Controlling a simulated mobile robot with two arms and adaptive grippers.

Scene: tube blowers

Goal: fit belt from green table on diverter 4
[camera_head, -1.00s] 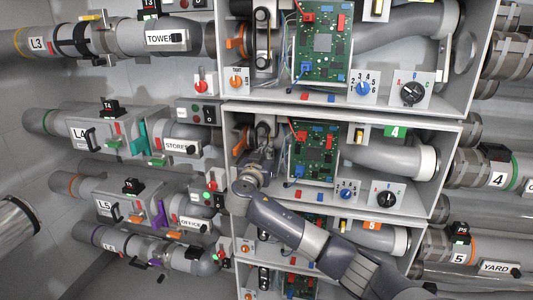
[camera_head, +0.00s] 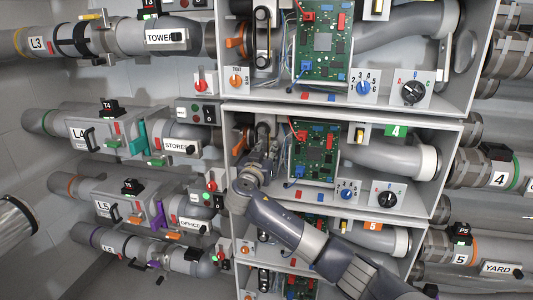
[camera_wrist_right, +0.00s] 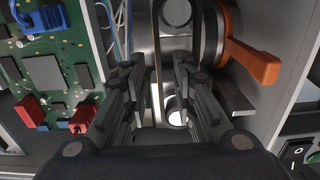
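Diverter 4 is the open grey box with the green 4 label (camera_head: 396,131), in the middle of the head view. My right gripper (camera_head: 267,150) reaches into its left bay, beside the green circuit board (camera_head: 314,152). In the right wrist view my right gripper (camera_wrist_right: 160,72) has its fingers apart, in front of the metal back plate. A round pulley (camera_wrist_right: 177,12) shows above the fingertips and a round bright part (camera_wrist_right: 175,110) shows between the fingers. A thin vertical strand (camera_wrist_right: 156,75) runs between them; I cannot tell whether it is the belt. The green table and my left gripper are out of view.
An orange lever (camera_wrist_right: 250,60) stands close to the right of the fingers. The circuit board (camera_wrist_right: 45,60) and thin blue wires (camera_wrist_right: 113,30) are close on the left. The box wall and a black switch (camera_wrist_right: 298,152) lie further right.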

